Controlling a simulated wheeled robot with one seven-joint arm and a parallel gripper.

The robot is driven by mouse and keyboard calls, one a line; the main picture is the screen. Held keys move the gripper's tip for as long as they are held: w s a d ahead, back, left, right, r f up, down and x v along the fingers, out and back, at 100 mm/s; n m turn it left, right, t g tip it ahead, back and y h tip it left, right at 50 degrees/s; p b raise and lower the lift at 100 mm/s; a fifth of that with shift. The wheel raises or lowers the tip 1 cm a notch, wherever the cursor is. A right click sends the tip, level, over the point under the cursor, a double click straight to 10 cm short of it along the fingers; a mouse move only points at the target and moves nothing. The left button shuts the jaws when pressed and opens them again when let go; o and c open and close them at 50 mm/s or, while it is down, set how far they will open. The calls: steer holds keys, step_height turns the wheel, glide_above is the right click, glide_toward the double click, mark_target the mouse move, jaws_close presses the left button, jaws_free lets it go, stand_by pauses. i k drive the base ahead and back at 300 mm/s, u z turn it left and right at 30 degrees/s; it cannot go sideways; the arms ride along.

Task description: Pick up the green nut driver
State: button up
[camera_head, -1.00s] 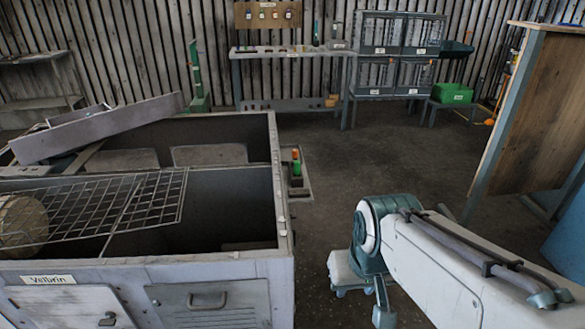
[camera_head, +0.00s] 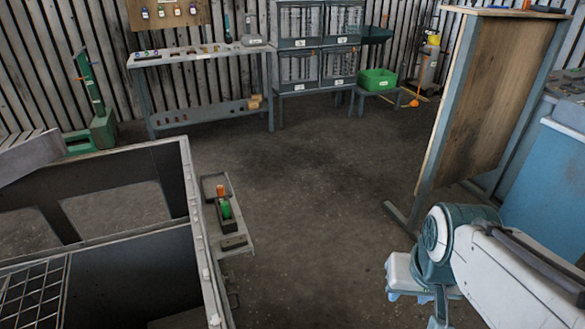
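No green nut driver can be made out with certainty. A small upright green object (camera_head: 225,208) stands beside an orange one (camera_head: 221,191) on a narrow side shelf (camera_head: 237,243) at the right wall of the grey housing; its kind is too small to tell. Several small items lie on the far workbench (camera_head: 170,58), also too small to identify. My arm reaches in from the lower right, well apart from the shelf and the bench. My gripper's fingertips do not show.
The large open grey housing (camera_head: 190,190) fills the lower left. A wooden panel on a frame (camera_head: 505,100) stands at the right.

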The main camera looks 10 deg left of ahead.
mark_target(225, 208)
steer(key=z, duration=0.25)
steer(key=i, duration=1.85)
steer(key=u, duration=0.7)
steer(key=i, duration=0.85)
steer(key=u, duration=1.5)
steer(key=i, duration=0.45)
steer(key=u, duration=0.35)
